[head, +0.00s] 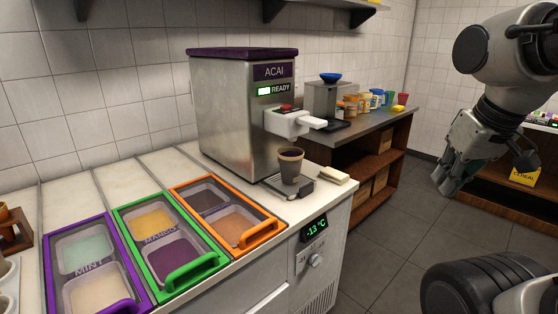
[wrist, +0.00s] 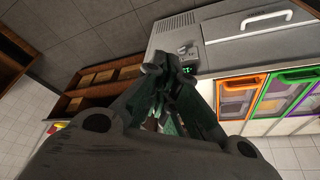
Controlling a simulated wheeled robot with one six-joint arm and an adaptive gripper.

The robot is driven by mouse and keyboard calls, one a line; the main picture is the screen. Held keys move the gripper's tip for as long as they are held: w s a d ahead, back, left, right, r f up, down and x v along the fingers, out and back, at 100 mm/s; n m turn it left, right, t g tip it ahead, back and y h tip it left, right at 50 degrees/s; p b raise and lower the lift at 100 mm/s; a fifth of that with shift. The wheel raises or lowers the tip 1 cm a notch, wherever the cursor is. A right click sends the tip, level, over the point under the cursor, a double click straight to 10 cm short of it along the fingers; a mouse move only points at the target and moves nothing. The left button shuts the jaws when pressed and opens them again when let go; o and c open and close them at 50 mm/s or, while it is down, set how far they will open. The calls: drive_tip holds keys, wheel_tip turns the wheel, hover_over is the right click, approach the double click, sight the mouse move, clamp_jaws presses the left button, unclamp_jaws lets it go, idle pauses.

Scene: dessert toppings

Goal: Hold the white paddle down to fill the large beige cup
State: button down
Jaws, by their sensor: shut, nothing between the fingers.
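The white paddle (head: 312,121) sticks out from the front of the steel ACAI machine (head: 228,108), under a red button. A large cup (head: 290,166), brownish beige with a dark inside or rim, stands upright on the small drip tray (head: 301,188) below the paddle. I cannot tell how full the cup is. My gripper (head: 452,188) is at the right in the head view, well apart from the machine, over the floor. In the wrist view the gripper (wrist: 170,65) is shut and empty, its fingers together. The paddle and cup are not visible in the wrist view.
Orange (head: 240,222), green (head: 170,252) and purple (head: 95,275) framed topping bins fill the counter left of the machine. A folded cloth (head: 334,175) lies beside the drip tray. A wooden side table (head: 370,140) with jars stands behind. The floor (head: 395,225) between counter and gripper is clear.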

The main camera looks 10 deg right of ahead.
idle(0.4)
drive_tip(key=w+a+r+n+t+y, duration=0.1)
drive_tip(key=w+a+r+n, duration=0.1)
drive_tip(key=w+r, duration=0.3)
drive_tip(key=w+a+r+n+t+y, duration=0.1)
drive_tip(key=w+a+r, duration=0.4)
drive_tip(key=w, duration=0.9)
drive_tip(key=w+a+r+n+t+y, duration=0.1)
drive_tip(key=w+a+r+n+y, duration=0.2)
drive_tip(key=w, duration=0.7)
wheel_tip(320, 180, up, 2)
drive_tip(key=shift+w+a+r+n, duration=0.1)
drive_tip(key=shift+w+a+n, duration=0.15)
drive_tip(key=shift+a+n, duration=0.35)
